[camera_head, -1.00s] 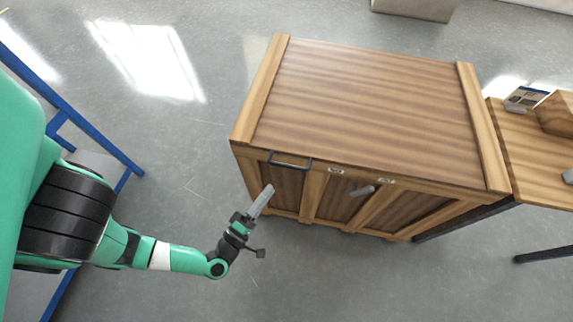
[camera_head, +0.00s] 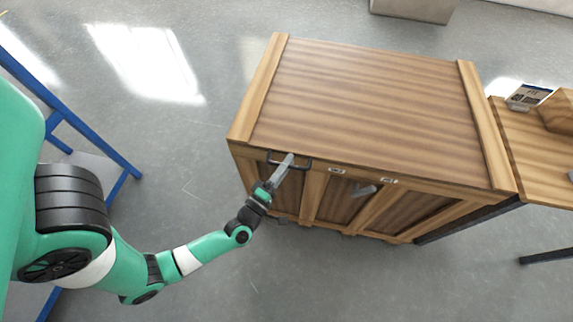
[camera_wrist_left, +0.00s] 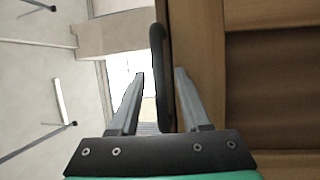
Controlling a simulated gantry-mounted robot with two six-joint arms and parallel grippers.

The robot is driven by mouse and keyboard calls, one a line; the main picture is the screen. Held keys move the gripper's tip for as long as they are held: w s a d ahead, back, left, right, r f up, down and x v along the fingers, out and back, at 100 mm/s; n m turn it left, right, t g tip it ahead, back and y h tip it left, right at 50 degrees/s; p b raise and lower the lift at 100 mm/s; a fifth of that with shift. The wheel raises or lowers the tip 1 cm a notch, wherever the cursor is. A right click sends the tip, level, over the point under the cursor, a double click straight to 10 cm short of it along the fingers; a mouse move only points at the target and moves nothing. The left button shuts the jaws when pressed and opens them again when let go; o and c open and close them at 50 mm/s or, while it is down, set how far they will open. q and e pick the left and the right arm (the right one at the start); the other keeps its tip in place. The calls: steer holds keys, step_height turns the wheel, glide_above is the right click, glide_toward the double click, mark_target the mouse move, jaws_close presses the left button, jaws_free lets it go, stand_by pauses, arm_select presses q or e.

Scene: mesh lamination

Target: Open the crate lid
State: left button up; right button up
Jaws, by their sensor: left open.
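The wooden crate (camera_head: 330,215) stands on the floor, its striped lid (camera_head: 370,105) lying flat and closed on top. A black bar handle (camera_head: 305,164) is on the upper front edge, left side. My left gripper (camera_head: 288,158) is open at this handle, reaching up from the front. In the left wrist view the handle bar (camera_wrist_left: 158,62) runs between the two open fingers of the left gripper (camera_wrist_left: 159,72), close to the right one. I cannot tell whether they touch. My right gripper is not in view.
A small grey part (camera_head: 363,189) sticks out from the crate front; I cannot tell what it is. A wooden table (camera_head: 535,165) with a box on it stands close at the crate's right. A blue frame (camera_head: 80,125) is at the left. The floor in front is clear.

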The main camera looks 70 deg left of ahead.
arm_select(q)
jaws_close()
stand_by(1.3)
